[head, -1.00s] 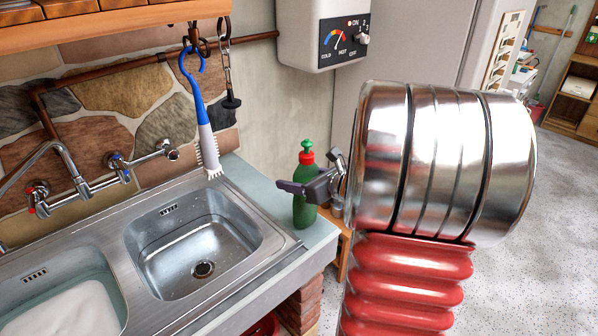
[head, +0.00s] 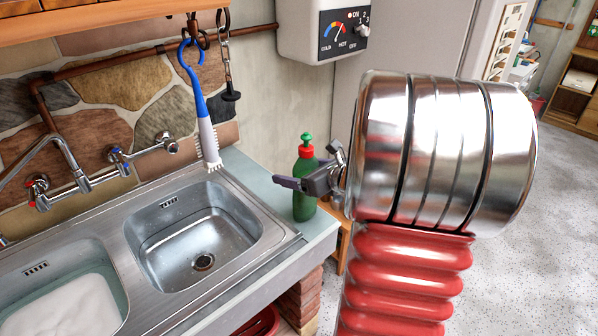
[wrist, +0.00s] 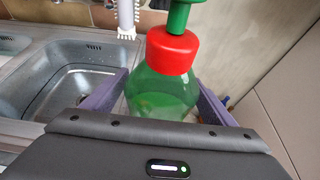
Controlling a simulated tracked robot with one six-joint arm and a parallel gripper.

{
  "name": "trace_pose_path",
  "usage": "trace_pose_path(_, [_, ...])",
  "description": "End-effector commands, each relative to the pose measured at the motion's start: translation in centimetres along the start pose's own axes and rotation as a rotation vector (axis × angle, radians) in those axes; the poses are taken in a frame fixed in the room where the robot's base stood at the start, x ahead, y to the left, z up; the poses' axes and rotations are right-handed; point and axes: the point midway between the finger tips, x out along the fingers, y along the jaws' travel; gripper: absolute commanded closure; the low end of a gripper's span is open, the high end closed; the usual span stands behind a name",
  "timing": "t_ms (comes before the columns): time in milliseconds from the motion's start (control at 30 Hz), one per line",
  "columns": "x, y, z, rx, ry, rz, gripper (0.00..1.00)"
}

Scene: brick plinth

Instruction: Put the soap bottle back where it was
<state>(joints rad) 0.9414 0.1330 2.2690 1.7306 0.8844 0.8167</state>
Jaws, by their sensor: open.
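The soap bottle (head: 304,207) is green with a red collar and a green top. It stands upright on the pale counter end (head: 264,186), right of the sink. My gripper (head: 291,183) is level with the bottle's middle, its near finger crossing in front of the bottle. In the wrist view the bottle (wrist: 160,95) stands between the two spread purple fingers of my gripper (wrist: 163,80). A gap shows beside the right finger; contact at the left one I cannot tell. The bottle's base is hidden in the wrist view.
A steel double sink (head: 135,250) lies left of the bottle, with taps (head: 120,160) behind it. A blue and white brush (head: 204,125) hangs over the sink's back edge. A water heater (head: 318,30) is on the wall above. Open floor (head: 560,220) lies at right.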

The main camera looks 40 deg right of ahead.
Motion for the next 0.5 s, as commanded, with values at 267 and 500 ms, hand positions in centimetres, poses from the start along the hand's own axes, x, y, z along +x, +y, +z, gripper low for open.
trace_pose_path(267, [-2.9, -0.1, 0.1, -0.001, -0.002, -0.004, 0.21])
trace_pose_path(500, [-6.6, -0.1, 0.0, 0.0, -0.001, -0.005, 0.21])
